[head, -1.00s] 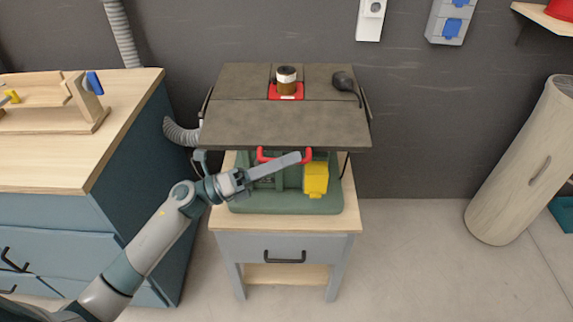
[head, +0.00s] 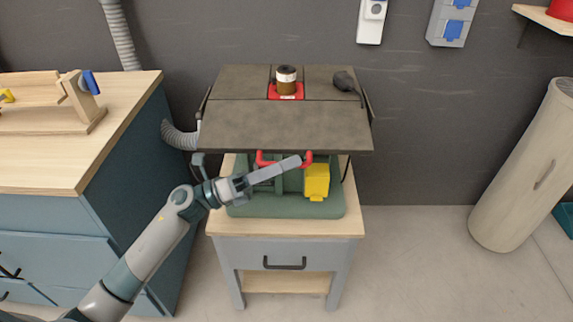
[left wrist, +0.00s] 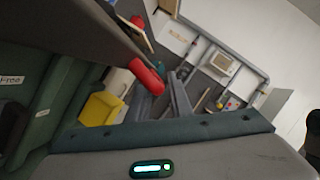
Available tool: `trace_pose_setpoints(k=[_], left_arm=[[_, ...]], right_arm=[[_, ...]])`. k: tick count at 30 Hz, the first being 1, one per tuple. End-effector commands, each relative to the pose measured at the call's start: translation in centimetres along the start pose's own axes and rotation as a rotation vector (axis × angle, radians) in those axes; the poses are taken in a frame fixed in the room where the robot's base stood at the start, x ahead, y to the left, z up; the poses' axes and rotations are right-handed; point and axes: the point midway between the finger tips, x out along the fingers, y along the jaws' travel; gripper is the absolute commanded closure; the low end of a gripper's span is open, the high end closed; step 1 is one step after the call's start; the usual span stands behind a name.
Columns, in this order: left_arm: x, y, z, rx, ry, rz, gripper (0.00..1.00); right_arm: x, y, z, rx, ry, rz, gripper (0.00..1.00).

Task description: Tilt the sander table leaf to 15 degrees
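The sander's table leaf (head: 285,125) is a dark grey-brown plate jutting forward over the green sander body (head: 330,206). It looks close to level; I cannot read its angle. A red handle (head: 308,160) sits under its front edge. The leaf's dark underside (left wrist: 85,28) and the red handle (left wrist: 147,80) also show in the left wrist view. My left gripper (head: 297,162) crosses in front of the handle, fingertips by its right end. In the left wrist view its fingers (left wrist: 166,98) are close beside the handle; whether they grip it is unclear. My right gripper is out of view.
A yellow box (head: 317,181) is on the sander's front, just below my fingers. The sander stands on a wooden-topped cabinet (head: 285,228). A workbench (head: 75,160) stands at left, a hose (head: 180,136) behind it.

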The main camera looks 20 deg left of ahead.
Motion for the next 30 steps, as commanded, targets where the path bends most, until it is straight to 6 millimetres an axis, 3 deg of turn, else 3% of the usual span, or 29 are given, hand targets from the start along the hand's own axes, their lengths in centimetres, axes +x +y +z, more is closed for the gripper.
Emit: trace_pose_setpoints(k=[17, 23, 30], left_arm=[[-0.7, 0.1, -0.1, 0.000, 0.001, 0.000, 0.81], [-2.8, 0.1, -0.2, 0.000, 0.002, 0.001, 0.81], [-7.3, 0.3, -0.3, -0.001, 0.002, 0.003, 0.81]], right_arm=[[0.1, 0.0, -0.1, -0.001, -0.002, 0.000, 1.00], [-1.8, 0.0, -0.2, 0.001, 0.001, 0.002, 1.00], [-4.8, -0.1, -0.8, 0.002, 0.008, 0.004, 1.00]])
